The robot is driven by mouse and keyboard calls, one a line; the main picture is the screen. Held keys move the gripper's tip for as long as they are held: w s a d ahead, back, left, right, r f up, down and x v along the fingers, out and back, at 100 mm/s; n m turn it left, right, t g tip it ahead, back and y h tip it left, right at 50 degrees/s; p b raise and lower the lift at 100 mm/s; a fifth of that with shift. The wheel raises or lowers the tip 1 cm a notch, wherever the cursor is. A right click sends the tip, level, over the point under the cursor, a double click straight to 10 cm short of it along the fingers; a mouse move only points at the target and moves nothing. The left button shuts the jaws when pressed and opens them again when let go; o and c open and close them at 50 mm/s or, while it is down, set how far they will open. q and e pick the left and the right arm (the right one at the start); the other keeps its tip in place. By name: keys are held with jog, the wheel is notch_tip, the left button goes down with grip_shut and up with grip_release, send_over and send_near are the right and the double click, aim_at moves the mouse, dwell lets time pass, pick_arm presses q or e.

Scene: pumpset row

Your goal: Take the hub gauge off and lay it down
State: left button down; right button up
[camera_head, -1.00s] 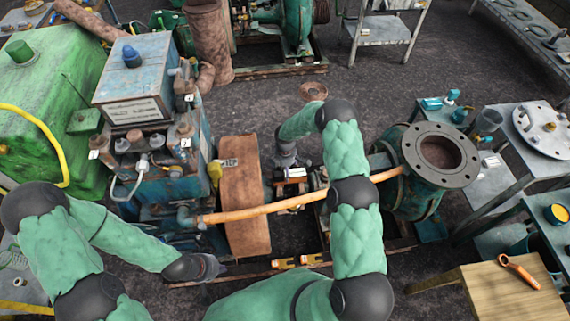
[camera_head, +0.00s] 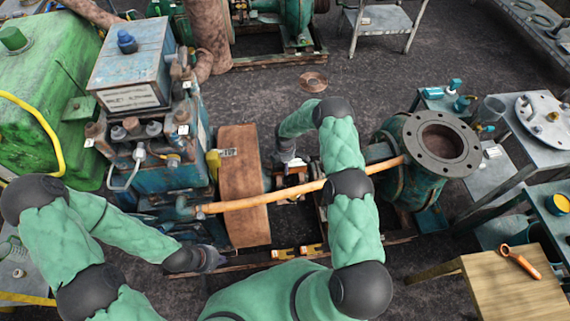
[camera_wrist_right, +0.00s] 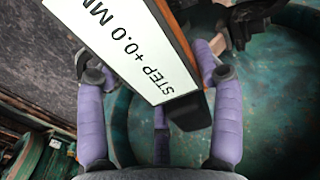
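The hub gauge (camera_wrist_right: 135,45) fills the upper middle of the right wrist view, its white face reading "STEP +0.0 MM", with a dark end and an orange edge. In the head view my right gripper (camera_head: 288,165) is small, over the gap between the brown guard and the green pump, and the gauge is hard to make out there. My left gripper (camera_head: 212,258) is low at the left, away from the gauge; its fingers are too small to read.
A wooden table (camera_head: 500,290) with an orange-handled tool (camera_head: 521,262) has bare top. A grey table (camera_head: 545,140) holds a round plate.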

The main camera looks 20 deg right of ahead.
jog(key=o, duration=0.7)
jog(key=c, duration=0.9)
jog(key=shift+o, duration=0.2)
jog(key=shift+r, duration=0.1)
jog(key=shift+r, duration=0.1)
jog(key=shift+c, duration=0.8)
jog(key=shift+r+p, duration=0.3)
jog(key=shift+r, duration=0.15)
jog(key=shift+r+p, duration=0.35)
jog(key=shift+r, duration=0.55)
jog(key=shift+r+p, duration=0.55)
jog(key=shift+r, duration=0.6)
